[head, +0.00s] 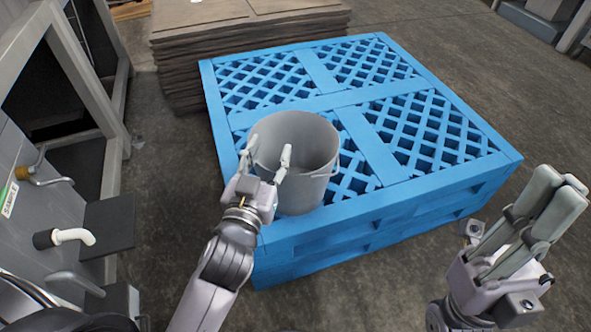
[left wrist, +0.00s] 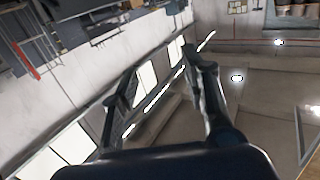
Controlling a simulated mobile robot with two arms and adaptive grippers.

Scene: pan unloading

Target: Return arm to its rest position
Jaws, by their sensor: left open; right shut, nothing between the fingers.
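My left gripper (head: 267,163) is open in the head view. It is in front of a grey pan (head: 308,180), a bucket-shaped pot that stands upright on the near left corner of a blue pallet stack (head: 420,197). Its fingers overlap the pan's left side in the picture; I cannot tell whether they touch it. In the left wrist view the fingers of the left gripper (left wrist: 165,85) are apart with nothing between them. My right gripper (head: 560,190) is shut and empty, fingers up, at the right of the pallet.
A grey machine with a pipe and a white spout (head: 72,236) stands at the left. A stack of brown sheets (head: 245,35) lies behind the pallet. The rest of the pallet top is clear, and open concrete floor (head: 470,60) shows at the right.

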